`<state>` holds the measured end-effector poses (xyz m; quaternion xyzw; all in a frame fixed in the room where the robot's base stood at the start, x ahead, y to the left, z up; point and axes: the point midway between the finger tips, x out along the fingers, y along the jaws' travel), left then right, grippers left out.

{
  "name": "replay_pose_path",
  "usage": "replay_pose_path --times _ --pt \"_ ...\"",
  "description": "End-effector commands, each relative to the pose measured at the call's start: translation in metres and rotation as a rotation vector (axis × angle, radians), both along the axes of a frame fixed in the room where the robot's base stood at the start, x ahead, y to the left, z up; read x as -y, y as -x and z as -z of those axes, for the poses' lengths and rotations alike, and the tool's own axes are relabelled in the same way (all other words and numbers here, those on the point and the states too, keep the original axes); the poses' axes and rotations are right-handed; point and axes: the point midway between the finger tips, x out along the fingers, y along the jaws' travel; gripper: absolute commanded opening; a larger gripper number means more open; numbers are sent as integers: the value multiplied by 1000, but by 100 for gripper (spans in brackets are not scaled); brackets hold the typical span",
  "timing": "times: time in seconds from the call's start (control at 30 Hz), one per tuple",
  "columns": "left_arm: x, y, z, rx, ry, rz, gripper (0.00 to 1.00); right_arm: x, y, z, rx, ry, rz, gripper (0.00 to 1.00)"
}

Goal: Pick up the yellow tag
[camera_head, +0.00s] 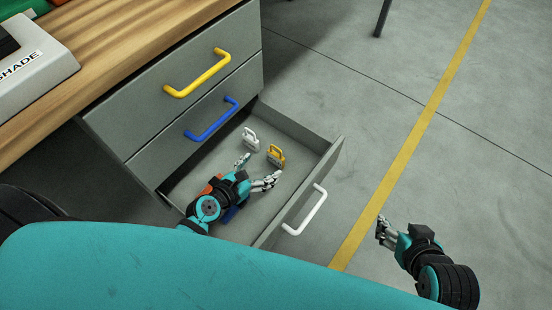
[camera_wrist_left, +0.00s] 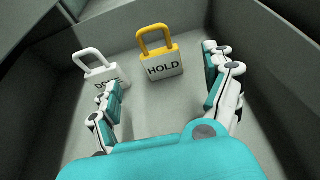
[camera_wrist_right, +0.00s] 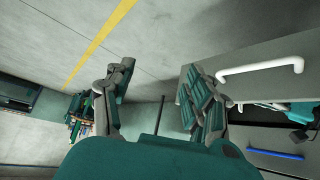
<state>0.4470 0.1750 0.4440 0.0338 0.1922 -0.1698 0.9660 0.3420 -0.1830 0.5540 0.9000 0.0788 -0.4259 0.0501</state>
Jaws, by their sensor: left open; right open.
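The yellow tag (camera_head: 276,155) is padlock-shaped and stands in the open bottom drawer (camera_head: 292,134). In the left wrist view the yellow tag (camera_wrist_left: 162,66) reads "HOLD" and lies ahead, between the two fingers. My left gripper (camera_head: 259,171) is inside the drawer, open and empty, just short of the tag. A white tag (camera_head: 250,139) stands to the left of the yellow one; in the left wrist view this white tag (camera_wrist_left: 92,60) is partly hidden behind the left finger. My right gripper (camera_head: 380,231) is open and empty above the floor, right of the drawer.
The drawer's white handle (camera_head: 305,211) is on its front. Above are closed drawers with a blue handle (camera_head: 212,120) and a yellow handle (camera_head: 198,74). Red and blue items lie partly hidden under my left arm. The floor at right is clear, with a yellow line (camera_head: 408,142).

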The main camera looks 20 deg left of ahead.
Motion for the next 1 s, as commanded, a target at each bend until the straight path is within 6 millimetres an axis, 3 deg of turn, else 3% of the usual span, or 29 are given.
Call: replay_pose_path --times 0.13,0.47,0.73,1.0 --pt "7 -19 10 1 1 0 85 -8 -21 -11 122 -27 -9 55" --pt "13 -33 16 0 2 1 85 -15 -41 -28 254 -56 -18 55" --pt "21 -57 29 1 1 1 85 -30 -73 -70 532 -121 -37 55" --pt "26 -71 34 0 0 0 85 -36 -83 -97 677 -156 -46 55"
